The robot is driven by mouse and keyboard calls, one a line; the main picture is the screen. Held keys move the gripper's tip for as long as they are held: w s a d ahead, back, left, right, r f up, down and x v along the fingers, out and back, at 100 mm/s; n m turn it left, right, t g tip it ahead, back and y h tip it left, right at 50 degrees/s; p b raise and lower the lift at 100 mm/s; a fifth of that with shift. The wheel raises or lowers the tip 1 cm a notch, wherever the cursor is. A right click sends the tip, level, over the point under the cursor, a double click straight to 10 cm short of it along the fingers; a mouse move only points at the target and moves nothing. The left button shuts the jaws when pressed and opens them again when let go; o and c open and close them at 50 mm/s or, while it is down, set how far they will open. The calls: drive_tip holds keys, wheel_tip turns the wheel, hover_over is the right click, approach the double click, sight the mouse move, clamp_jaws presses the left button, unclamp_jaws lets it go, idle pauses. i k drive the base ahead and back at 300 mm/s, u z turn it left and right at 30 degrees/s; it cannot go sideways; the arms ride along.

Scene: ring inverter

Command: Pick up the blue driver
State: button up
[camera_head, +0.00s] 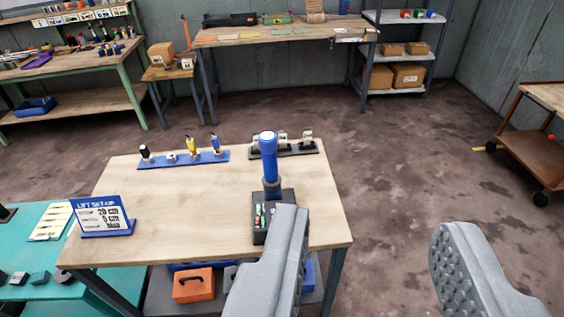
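The blue driver (268,158) stands upright in a small black holder (288,197) on the wooden table (180,218). Its lower end is hidden in or behind the holder. My gripper (365,245) is open, with a wide empty gap between its two grey fingers. The left finger's tip overlaps the front of the holder in the picture, just below and right of the driver. The right finger is over the floor, well to the right. I cannot tell whether any finger touches the holder.
A blue rack (185,160) with several small tools and a dark rack (284,149) stand along the table's back edge. A sign (103,215) stands at the left. An orange case (193,285) sits below. The floor (410,180) to the right is clear up to a brown cart (527,150).

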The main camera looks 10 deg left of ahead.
sight(268, 142)
drive_tip(key=z, duration=0.1)
drive_tip(key=i, duration=1)
drive_tip(key=u, duration=0.1)
